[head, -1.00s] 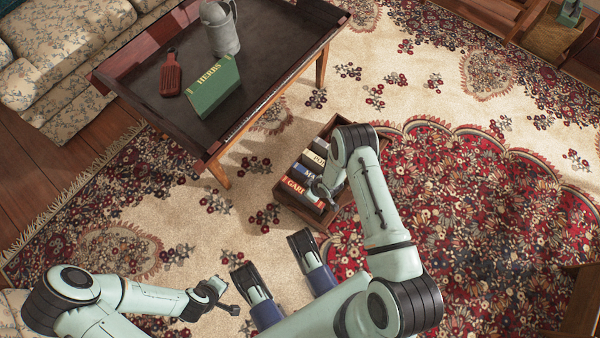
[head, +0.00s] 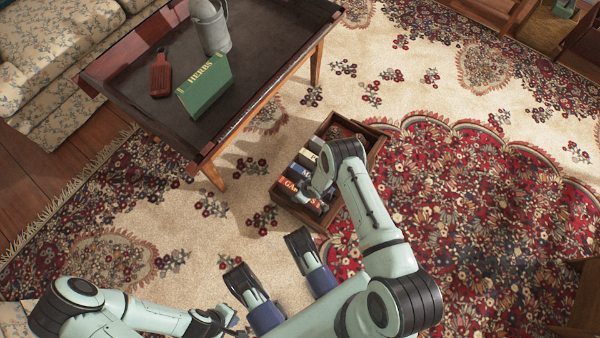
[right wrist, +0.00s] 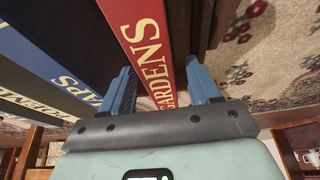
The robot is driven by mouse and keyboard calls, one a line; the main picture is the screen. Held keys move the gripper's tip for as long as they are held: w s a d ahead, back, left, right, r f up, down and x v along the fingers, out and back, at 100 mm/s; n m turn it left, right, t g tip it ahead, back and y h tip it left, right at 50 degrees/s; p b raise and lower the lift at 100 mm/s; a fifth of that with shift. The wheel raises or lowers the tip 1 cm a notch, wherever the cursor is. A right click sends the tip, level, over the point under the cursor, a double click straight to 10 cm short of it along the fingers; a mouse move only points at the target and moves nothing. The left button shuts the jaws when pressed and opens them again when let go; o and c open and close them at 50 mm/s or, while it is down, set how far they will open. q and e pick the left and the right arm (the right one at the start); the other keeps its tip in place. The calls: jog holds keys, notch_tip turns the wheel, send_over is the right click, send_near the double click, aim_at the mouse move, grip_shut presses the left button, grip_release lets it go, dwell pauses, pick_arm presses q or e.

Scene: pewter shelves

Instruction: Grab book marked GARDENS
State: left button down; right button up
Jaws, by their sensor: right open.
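The red GARDENS book (head: 291,188) stands spine up at the near end of a row of books in a wooden crate (head: 285,203) on the rug. My right gripper (head: 322,200) is over that end of the crate, partly hidden by its own arm. In the right wrist view, the GARDENS book (right wrist: 147,40) rises between the two open fingers of the right gripper (right wrist: 162,85). One finger is on each side of its spine; whether they touch it I cannot tell. My left gripper (head: 228,320) is low at the bottom, away from the crate; its jaws are unclear.
A low table (head: 262,112) left of the crate bears a green HERBS book (head: 206,86), a grey jug (head: 211,28) and a red-brown brush (head: 160,76). Open rug lies right.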

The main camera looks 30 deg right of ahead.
grip_shut()
dwell(1.3)
